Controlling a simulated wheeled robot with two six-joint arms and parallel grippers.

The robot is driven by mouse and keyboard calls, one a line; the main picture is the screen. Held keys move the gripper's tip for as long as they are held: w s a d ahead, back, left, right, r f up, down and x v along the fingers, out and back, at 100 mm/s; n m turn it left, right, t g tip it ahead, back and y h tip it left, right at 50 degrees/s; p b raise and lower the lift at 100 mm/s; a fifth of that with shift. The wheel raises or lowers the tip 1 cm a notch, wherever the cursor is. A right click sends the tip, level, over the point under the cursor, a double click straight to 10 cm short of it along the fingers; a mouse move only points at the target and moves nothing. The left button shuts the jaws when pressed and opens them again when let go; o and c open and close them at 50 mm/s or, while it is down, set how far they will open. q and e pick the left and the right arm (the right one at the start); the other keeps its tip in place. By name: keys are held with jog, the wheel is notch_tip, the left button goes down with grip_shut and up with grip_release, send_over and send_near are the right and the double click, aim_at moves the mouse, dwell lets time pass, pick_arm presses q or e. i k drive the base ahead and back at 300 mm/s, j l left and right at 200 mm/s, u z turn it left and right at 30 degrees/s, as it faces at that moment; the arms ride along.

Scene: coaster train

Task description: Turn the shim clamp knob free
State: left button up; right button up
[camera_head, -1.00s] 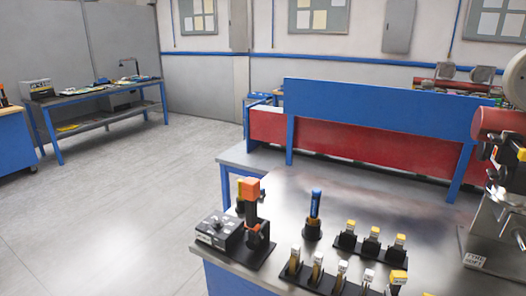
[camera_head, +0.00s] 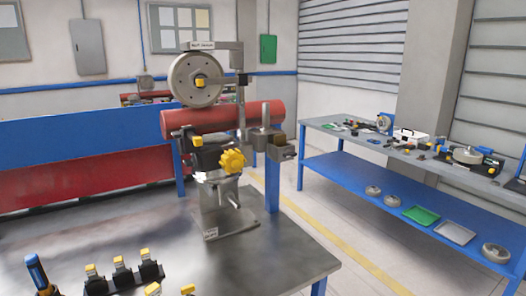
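A yellow lobed knob (camera_head: 231,161) sits on the front of a metal fixture (camera_head: 224,200) that stands on the grey metal table. I cannot tell for sure that it is the shim clamp knob. A grey wheel (camera_head: 196,81) with a small yellow centre hangs from a bracket above it. A red tube (camera_head: 222,117) runs across behind the knob. A smaller black and yellow part (camera_head: 196,141) lies left of the knob. Neither of my grippers shows in this view.
On the table (camera_head: 150,222), a blue-handled tool (camera_head: 37,272) and several yellow-topped pieces (camera_head: 121,263) stand at the front left. A blue and red barrier (camera_head: 80,135) runs behind. A blue-framed bench (camera_head: 350,188) with trays and discs stands right, across clear floor.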

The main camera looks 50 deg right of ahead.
aim_at(287, 153)
jog(key=z, duration=1.25)
